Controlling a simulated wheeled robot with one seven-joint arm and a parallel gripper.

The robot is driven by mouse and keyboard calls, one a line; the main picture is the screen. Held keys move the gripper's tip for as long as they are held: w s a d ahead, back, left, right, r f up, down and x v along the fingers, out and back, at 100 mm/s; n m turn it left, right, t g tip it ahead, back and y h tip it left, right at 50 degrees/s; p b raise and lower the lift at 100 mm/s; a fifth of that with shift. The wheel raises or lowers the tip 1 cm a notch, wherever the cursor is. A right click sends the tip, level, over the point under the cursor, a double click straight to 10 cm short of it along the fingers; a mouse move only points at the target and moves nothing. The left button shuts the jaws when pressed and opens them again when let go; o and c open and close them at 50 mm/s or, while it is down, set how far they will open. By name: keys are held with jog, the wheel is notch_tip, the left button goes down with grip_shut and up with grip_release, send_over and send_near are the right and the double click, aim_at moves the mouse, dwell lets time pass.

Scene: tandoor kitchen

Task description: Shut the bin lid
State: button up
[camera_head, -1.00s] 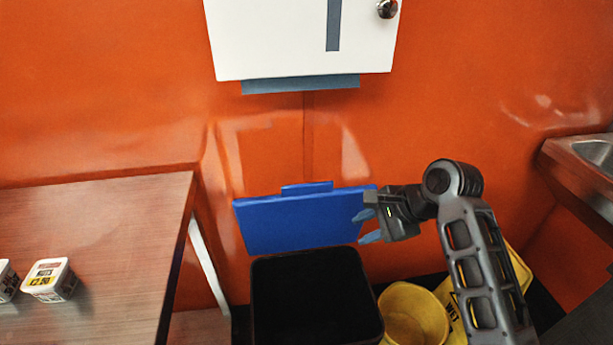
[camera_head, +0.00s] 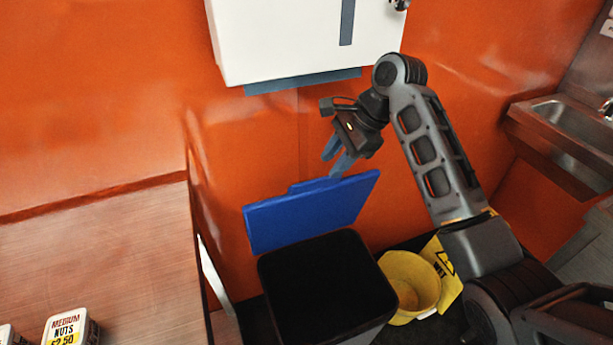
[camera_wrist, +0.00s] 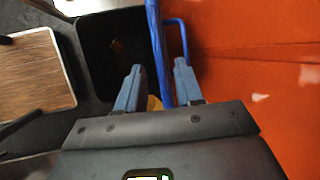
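The black bin (camera_head: 325,285) stands on the floor with its mouth uncovered. Its blue lid (camera_head: 312,215) stands up at the bin's back edge, close to the orange wall. My gripper (camera_head: 338,163) is over the lid's top edge, right of its middle, fingers pointing down. In the wrist view the blue fingers of my gripper (camera_wrist: 158,68) are apart, and the lid (camera_wrist: 156,40) shows edge-on in the gap between them. I cannot tell whether they touch it. The bin's dark opening (camera_wrist: 105,55) lies to the left there.
A yellow bucket (camera_head: 408,285) and a yellow wet-floor sign (camera_head: 447,275) stand right of the bin. A wooden table (camera_head: 100,250) with small tubs is on the left. A white dispenser (camera_head: 300,40) hangs above. A metal sink (camera_head: 570,130) is at right.

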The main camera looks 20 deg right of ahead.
aim_at(321, 178)
jog(key=x, duration=0.7)
jog(key=shift+a+f, duration=0.1)
grip_shut()
dwell(0.4)
